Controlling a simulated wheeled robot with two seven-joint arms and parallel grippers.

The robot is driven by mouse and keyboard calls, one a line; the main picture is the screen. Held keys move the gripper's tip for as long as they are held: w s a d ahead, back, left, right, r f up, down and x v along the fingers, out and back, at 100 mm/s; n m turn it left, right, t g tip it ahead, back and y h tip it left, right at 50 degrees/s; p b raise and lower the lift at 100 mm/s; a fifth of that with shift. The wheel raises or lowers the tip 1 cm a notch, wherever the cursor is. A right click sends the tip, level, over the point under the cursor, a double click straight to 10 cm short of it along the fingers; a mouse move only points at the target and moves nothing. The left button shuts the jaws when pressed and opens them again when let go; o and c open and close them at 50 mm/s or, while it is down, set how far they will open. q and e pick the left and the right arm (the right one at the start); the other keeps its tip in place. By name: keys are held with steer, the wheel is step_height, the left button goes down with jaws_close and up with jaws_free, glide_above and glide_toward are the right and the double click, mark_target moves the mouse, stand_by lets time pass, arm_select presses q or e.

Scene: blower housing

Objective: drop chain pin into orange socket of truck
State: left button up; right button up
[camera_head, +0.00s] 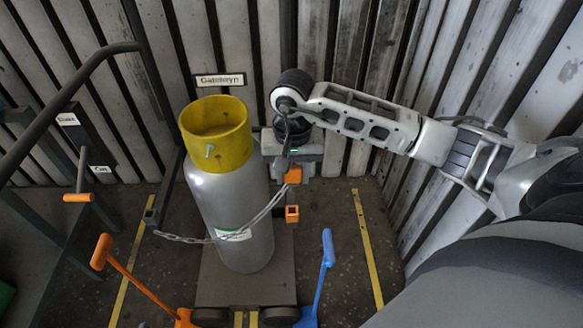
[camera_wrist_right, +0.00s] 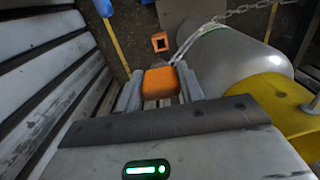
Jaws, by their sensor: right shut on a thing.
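The chain pin has an orange head (camera_head: 293,175); in the right wrist view its head (camera_wrist_right: 158,84) sits between the two fingers. My right gripper (camera_head: 289,172) is shut on it. A chain (camera_head: 256,216) runs from the pin across the front of the silver gas cylinder (camera_head: 222,195) to the truck's left side. The orange socket (camera_head: 292,213), a square ring with a dark opening, is below the pin in the head view, apart from it. It also shows in the right wrist view (camera_wrist_right: 160,42). The truck's grey platform (camera_head: 245,285) carries the cylinder. The pin's lower end is hidden.
The cylinder's yellow collar (camera_head: 217,152) is close to my right gripper's left. An orange-handled lever (camera_head: 128,276) and a blue-handled lever (camera_head: 324,262) rise at the front. A dark handrail (camera_head: 70,88) is at left. A ribbed wall (camera_head: 350,50) stands behind. Floor right of the socket is clear.

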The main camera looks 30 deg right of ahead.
mark_target(292, 182)
steer(key=shift+f, duration=0.4)
steer(key=shift+f+b, duration=0.9)
steer(key=shift+f, duration=0.1)
steer(key=shift+f+b, duration=0.3)
steer(key=shift+f, duration=0.2)
steer(key=shift+f+b, duration=0.5)
steer(key=shift+f, duration=0.25)
steer(key=shift+f+b, duration=0.5)
steer(key=shift+f, duration=0.25)
steer(key=shift+f+b, duration=0.3)
steer(key=shift+f, duration=0.2)
steer(key=shift+f+b, duration=0.3)
steer(key=shift+f, duration=0.05)
arm_select(q)
step_height(292, 182, down, 6)
steer(key=d+b, duration=0.1)
steer(key=shift+w+g, duration=0.25)
steer(key=shift+g, duration=0.05)
arm_select(e)
steer(key=shift+f, duration=0.55)
arm_select(q)
steer(key=shift+d+f, duration=0.1)
